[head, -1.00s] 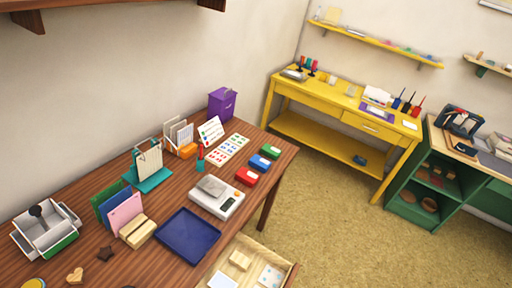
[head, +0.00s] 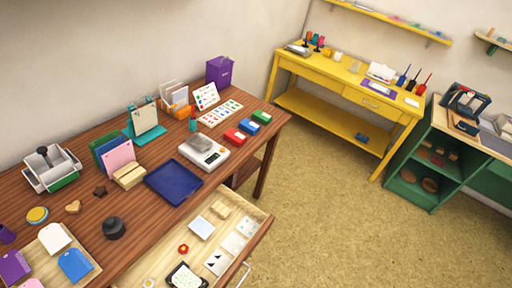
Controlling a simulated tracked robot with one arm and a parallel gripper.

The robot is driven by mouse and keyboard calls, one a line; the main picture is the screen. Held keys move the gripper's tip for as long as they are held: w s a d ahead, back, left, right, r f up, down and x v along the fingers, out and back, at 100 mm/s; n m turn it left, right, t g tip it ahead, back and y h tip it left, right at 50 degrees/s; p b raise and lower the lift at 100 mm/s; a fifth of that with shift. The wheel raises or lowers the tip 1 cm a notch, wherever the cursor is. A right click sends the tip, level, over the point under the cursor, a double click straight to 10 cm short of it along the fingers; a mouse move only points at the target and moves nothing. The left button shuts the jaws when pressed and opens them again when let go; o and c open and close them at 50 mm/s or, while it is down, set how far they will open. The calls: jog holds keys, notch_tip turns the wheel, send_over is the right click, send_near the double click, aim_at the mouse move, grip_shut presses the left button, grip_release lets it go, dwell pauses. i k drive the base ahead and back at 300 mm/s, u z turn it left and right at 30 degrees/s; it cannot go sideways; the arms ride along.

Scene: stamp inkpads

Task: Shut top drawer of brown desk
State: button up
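The brown desk (head: 222,172) runs along the left wall in the head view. Its top drawer (head: 262,229) is pulled out toward the lower middle of the picture. The open drawer holds a wooden block, white cards, a small red item and a black-edged pad. A metal handle (head: 240,274) shows on its front near the bottom edge. The drawer's near end is cut off by the frame. My gripper is not in view.
The desk top carries a blue tray (head: 173,183), a scale (head: 203,151), inkpads and card holders. A yellow table (head: 345,91) and a green shelf unit (head: 440,160) stand behind and right. The carpet (head: 340,220) right of the drawer is clear.

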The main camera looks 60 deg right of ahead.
aim_at(241, 226)
jog(key=k, duration=0.65)
jog(key=u, duration=0.85)
jog(key=i, duration=0.3)
jog(key=z, duration=1.8)
